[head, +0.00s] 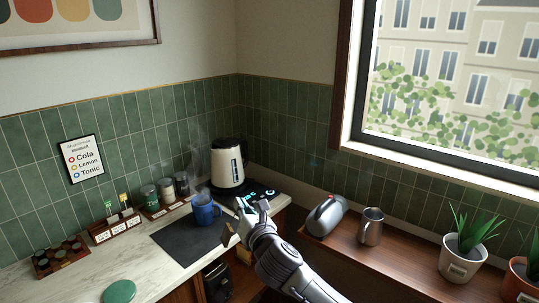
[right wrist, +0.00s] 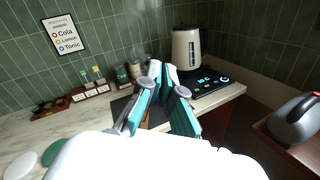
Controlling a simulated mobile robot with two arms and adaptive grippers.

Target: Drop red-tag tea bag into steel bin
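I cannot make out a red-tag tea bag in either view. A tea holder (head: 116,228) on the counter carries a green tag (head: 108,206) and a yellow tag (head: 124,198). A blue mug (head: 203,211) stands upright on a dark mat. My right gripper (head: 243,217) is above the counter's front edge, just right of the mug. In the right wrist view its teal-padded fingers (right wrist: 163,100) are apart, with no object clearly between them. A dark container (head: 217,281), partly hidden below the counter, may be the bin; I cannot tell. My left gripper is not in view.
A kettle (head: 228,164) stands at the back beside a black hob panel (head: 262,191). Several jars (head: 166,189) stand left of it. A wooden shelf (head: 402,254) at right holds a grey rounded vessel (head: 326,215), a steel pitcher (head: 370,226) and potted plants (head: 465,258).

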